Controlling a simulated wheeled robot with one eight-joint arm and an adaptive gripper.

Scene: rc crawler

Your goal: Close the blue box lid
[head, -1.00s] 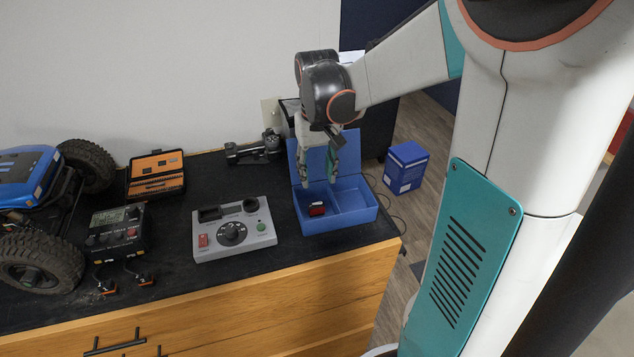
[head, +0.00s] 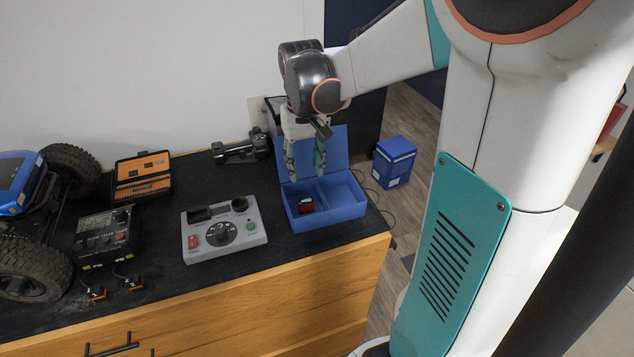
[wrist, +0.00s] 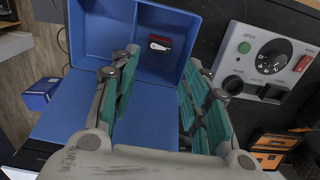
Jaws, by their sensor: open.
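The blue box (head: 345,213) sits at the right end of the black bench top, with two compartments. Its lid (head: 338,150) stands open at the back, tilted up; it also shows in the wrist view (wrist: 62,112). A small red-and-white item (head: 305,205) lies in the left compartment, and also shows in the wrist view (wrist: 160,43). My gripper (head: 305,178) points down, open and empty, in front of the lid and over the back of the box. In the wrist view the teal-padded fingers (wrist: 165,95) are spread, with lid surface behind them. I cannot tell whether they touch it.
A grey control panel (head: 223,228) stands left of the box. A black clamp-like tool (head: 242,148), an open orange case (head: 143,178), a black meter (head: 104,238) and a blue crawler (head: 30,220) are further left. Another blue box (head: 394,162) is beyond the bench, at right.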

